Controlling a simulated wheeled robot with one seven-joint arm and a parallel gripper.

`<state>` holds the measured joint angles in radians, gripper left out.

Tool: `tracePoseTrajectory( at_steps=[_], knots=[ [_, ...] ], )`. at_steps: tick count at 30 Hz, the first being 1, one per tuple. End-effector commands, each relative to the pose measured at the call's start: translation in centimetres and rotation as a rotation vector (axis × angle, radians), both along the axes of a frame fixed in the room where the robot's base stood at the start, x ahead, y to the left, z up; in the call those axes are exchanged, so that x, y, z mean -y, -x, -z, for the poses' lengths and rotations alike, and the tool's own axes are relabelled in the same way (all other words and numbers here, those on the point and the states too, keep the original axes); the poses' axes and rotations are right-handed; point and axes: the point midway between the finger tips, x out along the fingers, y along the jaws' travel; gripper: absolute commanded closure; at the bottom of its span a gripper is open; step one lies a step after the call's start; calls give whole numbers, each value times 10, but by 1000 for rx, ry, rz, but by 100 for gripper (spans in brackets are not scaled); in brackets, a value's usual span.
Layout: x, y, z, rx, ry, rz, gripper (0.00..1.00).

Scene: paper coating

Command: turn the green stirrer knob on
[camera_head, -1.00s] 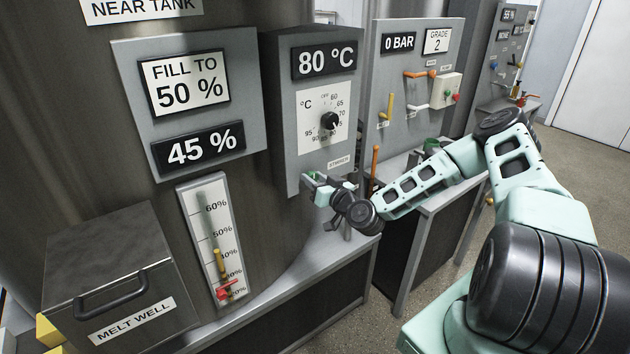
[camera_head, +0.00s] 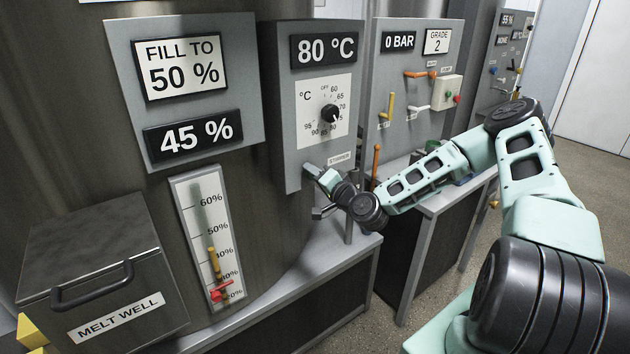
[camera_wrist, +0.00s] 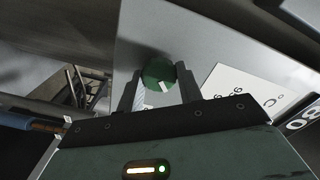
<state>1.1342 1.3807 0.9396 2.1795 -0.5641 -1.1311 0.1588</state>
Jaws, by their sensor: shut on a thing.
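The green stirrer knob (camera_wrist: 158,73) shows in the wrist view, round with a white mark, on the grey panel face. My gripper (camera_wrist: 160,88) has its two dark fingers on either side of the knob and is shut on it. In the head view my gripper (camera_head: 312,172) is at the lower front of the grey control box (camera_head: 290,150), beside the STIRRER label (camera_head: 339,158). The knob is hidden behind my gripper in that view.
Above is a black temperature dial (camera_head: 330,112) under an 80 °C display (camera_head: 325,47). A fill gauge (camera_head: 212,235) and the melt well (camera_head: 95,275) stand to the left. An orange-topped lever (camera_head: 375,162) stands close right of my gripper.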

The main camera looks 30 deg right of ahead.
Motion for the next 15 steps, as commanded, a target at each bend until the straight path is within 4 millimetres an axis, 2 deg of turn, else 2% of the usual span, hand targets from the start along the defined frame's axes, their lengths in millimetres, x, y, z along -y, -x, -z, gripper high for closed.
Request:
tracePoseTrajectory(
  at_steps=[6, 15],
  knots=[
    [1, 0, 1, -3, -130, 3, 87],
    [2, 0, 0, -6, -218, 3, 87]
  ],
)
